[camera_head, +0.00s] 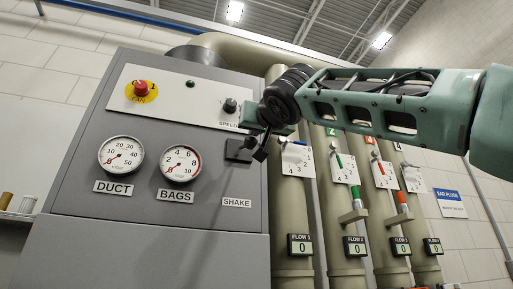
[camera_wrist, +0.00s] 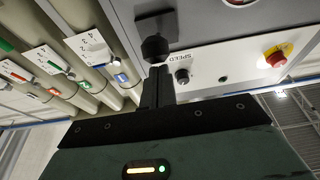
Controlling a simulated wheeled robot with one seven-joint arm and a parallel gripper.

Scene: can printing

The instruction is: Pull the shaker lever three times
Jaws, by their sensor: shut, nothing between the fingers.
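The shaker lever's black round knob (camera_wrist: 155,47) stands out from a dark mounting plate in the wrist view. In the head view the dark plate (camera_head: 238,150) is above the SHAKE label (camera_head: 237,202) on the grey cabinet. My gripper (camera_wrist: 158,72) is shut and empty, its dark fingertips pointing at the knob and just below it in the wrist view. Whether they touch it I cannot tell. In the head view my gripper (camera_head: 263,149) is beside the plate's right edge. There, the lever and fingers are dark and hard to separate.
The cabinet has a red FAN button (camera_head: 141,88), a SPEED knob (camera_head: 231,105) and DUCT (camera_head: 121,154) and BAGS (camera_head: 180,166) gauges. Several beige pipes with coloured valve handles and FLOW displays stand at right, close to my arm. The cabinet front below the gauges is clear.

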